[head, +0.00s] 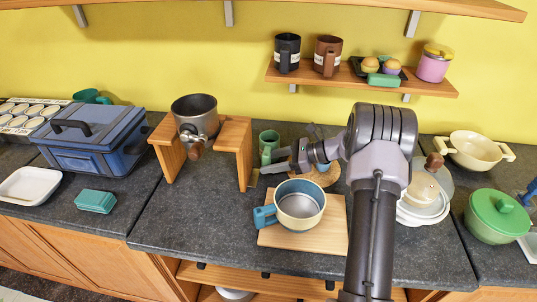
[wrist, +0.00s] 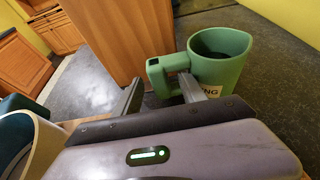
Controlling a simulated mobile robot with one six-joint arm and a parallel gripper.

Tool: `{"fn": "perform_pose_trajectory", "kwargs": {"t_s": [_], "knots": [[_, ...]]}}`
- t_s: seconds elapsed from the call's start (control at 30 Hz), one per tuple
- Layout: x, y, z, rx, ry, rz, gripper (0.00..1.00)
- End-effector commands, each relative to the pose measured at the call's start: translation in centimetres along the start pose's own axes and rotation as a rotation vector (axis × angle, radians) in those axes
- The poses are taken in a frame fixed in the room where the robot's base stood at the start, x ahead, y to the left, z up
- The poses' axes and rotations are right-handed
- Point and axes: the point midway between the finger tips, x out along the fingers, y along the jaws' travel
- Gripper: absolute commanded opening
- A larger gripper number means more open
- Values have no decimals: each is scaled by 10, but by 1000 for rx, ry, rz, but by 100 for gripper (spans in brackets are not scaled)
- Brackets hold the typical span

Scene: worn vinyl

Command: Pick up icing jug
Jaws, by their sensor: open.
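The icing jug (wrist: 222,62) is a green mug, upright on the dark worktop, with a white label whose visible letters end in "NG". In the head view the jug (head: 268,140) stands right of the wooden stand. My gripper (head: 273,161) is open, low and just in front of the jug. In the wrist view my gripper (wrist: 160,85) has one finger left of the jug's square handle and the other at its right, near the jug's body. The handle lies roughly between the fingertips. I cannot tell whether they touch it.
A wooden stand (head: 236,130) bearing a grey saucepan (head: 194,112) is close on the left. A cream and blue pot (head: 300,203) on a wooden board (head: 332,235) is in front. Worktop left of the board is clear.

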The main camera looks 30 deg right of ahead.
Motion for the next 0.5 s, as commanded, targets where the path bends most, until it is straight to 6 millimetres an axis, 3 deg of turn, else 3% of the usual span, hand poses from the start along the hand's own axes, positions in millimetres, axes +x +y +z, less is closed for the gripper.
{"fn": "perform_pose_trajectory", "kwargs": {"t_s": [0.17, 0.4, 0.5], "knots": [[0, 0, 1, 0, 0, -1, 46], [-1, 0, 1, 0, 0, -1, 0], [-1, 0, 1, 0, 0, -1, 0]]}}
